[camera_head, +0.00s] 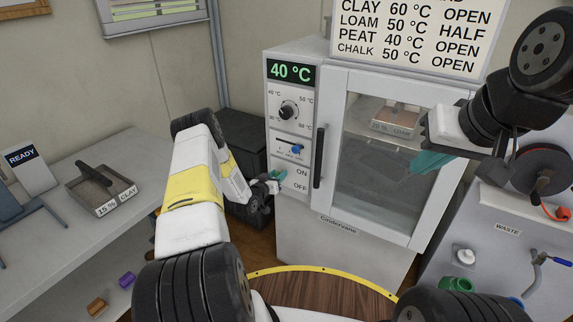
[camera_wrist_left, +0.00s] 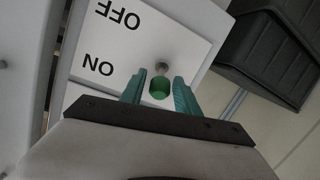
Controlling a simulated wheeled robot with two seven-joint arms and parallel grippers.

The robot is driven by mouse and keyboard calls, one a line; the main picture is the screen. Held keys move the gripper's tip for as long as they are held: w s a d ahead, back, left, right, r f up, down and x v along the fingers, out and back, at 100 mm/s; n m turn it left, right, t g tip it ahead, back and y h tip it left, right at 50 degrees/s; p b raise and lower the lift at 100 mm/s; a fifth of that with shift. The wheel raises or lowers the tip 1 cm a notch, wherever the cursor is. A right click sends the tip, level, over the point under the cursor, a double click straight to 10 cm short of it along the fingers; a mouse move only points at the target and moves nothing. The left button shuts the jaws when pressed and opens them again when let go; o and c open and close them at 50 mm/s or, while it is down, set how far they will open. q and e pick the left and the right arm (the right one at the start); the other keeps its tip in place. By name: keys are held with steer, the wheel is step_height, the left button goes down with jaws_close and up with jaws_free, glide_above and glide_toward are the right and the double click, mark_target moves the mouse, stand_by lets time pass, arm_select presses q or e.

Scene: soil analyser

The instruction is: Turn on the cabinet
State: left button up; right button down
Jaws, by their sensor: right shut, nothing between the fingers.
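The white cabinet (camera_head: 345,240) has a lit green "40 °C" display (camera_head: 290,72) and a closed glass door. Its ON/OFF panel (camera_head: 298,180) is at the lower left of its front. In the left wrist view, the panel (camera_wrist_left: 120,40) appears upside down with a green-tipped lever (camera_wrist_left: 160,88). My left gripper (camera_head: 272,182) is at this panel. Its teal fingers (camera_wrist_left: 160,95) are open on either side of the green tip, with small gaps. I cannot tell surely which way the lever is set. My right gripper (camera_head: 430,162) is shut and empty before the glass door.
A dial (camera_head: 289,110) and a small blue-knobbed slider (camera_head: 295,150) sit above the panel. A vertical door handle (camera_head: 319,158) is close to its right. A dark bin (camera_head: 245,150) stands left of the cabinet. A tray labelled CLAY (camera_head: 105,190) is on the left bench.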

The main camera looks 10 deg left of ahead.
arm_select(q)
steer(key=shift+o, duration=0.3)
steer(key=v, duration=0.7)
steer(key=shift+s, duration=0.45)
steer(key=shift+r, duration=0.1)
step_height(320, 180, up, 23)
steer(key=m+g+y, duration=0.2)
steer(key=g+y, duration=0.1)
steer(key=g, duration=0.1)
steer(key=s+d+r+n+g, duration=0.1)
steer(key=s+d+r+g, duration=0.15)
steer(key=s+r, duration=0.85)
steer(key=s+d+r+g, duration=0.1)
steer(key=s+d+r, duration=0.2)
steer(key=s, duration=1)
steer(key=s+d+r+g+h, duration=0.1)
steer(key=s+d+r, duration=0.3)
steer(key=s, duration=0.9)
steer(key=shift+s+n+g, duration=0.25)
steer(key=shift+n+g, duration=0.05)
steer(key=shift+g, duration=0.05)
